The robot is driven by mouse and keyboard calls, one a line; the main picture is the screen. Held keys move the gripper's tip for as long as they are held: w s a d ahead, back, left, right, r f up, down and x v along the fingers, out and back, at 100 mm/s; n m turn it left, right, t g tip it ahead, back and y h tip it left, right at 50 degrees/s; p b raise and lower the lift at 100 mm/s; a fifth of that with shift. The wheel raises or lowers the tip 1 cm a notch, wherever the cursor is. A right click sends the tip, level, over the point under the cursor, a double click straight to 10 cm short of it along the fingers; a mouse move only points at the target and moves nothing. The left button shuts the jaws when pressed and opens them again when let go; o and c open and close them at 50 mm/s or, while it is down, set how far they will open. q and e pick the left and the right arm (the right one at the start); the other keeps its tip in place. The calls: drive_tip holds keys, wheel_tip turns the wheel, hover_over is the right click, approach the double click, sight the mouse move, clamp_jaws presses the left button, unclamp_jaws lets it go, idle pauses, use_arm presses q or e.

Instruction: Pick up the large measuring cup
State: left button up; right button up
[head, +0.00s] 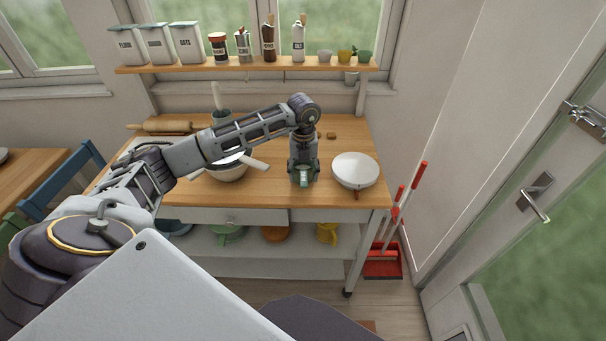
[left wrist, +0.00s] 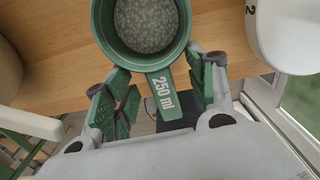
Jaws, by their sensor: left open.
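The large measuring cup is green with "250 ml" on its handle. In the left wrist view the cup (left wrist: 146,28) is at the top centre, seen from above, with a grey speckled inside. Its handle (left wrist: 162,92) points toward my left gripper (left wrist: 160,88) and lies between the two spread fingers, with gaps on both sides. In the head view the left gripper (head: 303,168) points down over the cup near the worktop's front edge and hides most of it. The cup's pale green handle (head: 303,179) shows there. My right gripper is not in view.
A white round dish (head: 355,170) stands close to the right of the gripper. A white bowl (head: 229,171) is to the left under my forearm. A rolling pin (head: 166,127) lies behind. A shelf (head: 215,68) with jars runs above the back edge.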

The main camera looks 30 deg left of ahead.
use_arm(q)
drive_tip(key=shift+f, duration=2.3)
clamp_jaws()
